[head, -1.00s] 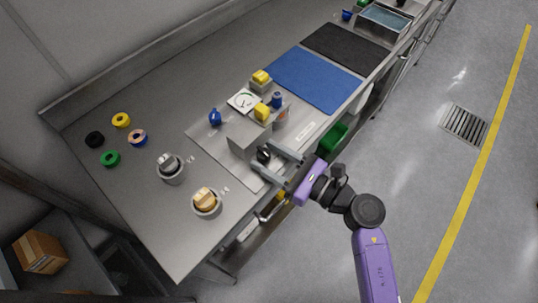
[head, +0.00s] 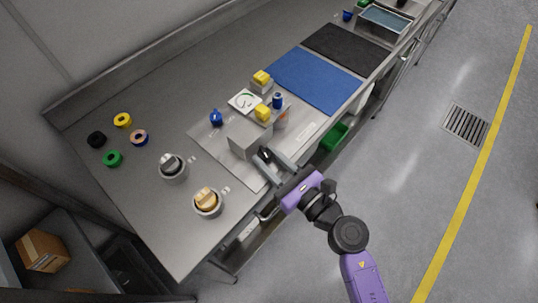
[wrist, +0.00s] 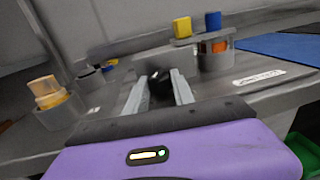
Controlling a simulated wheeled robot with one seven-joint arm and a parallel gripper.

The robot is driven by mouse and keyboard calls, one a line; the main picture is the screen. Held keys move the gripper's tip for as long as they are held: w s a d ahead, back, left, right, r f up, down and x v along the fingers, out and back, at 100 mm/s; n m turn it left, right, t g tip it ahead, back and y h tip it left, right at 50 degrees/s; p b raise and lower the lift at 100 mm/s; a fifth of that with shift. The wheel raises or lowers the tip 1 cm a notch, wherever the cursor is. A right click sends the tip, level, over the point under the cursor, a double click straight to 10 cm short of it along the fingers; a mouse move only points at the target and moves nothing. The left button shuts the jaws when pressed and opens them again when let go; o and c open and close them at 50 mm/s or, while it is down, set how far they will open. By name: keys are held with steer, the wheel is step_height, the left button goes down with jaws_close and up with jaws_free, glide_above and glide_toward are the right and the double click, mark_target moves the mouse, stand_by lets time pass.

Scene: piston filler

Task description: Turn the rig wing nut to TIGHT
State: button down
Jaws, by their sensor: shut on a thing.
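The rig is a grey box (head: 247,137) on a flat metal plate on the bench. A small black part, which I take to be the wing nut (head: 265,153), is on its front face. In the wrist view the black nut (wrist: 160,84) sits between the two grey fingers. My gripper (head: 265,156) reaches in from the front and is shut on it. The fingers hide much of the nut, and its turn angle and any TIGHT mark cannot be read. The gripper also shows in the wrist view (wrist: 158,92).
A white dial gauge (head: 243,101), yellow blocks (head: 263,113) and blue parts (head: 216,117) are on or around the rig. Two grey pots (head: 173,168) stand at the left, with coloured rings (head: 122,120) behind. A blue mat (head: 316,80) lies to the right. Floor in front is clear.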

steer(key=shift+s+a+m+t+h+p, duration=0.15)
steer(key=shift+m+t+h+p, duration=0.2)
steer(key=shift+m+t+h, duration=1.35)
steer(key=shift+h, duration=0.3)
steer(key=c, duration=1.1)
jaws_free()
steer(key=shift+o, duration=0.2)
steer(key=shift+n+g, duration=0.3)
steer(key=shift+g, duration=0.1)
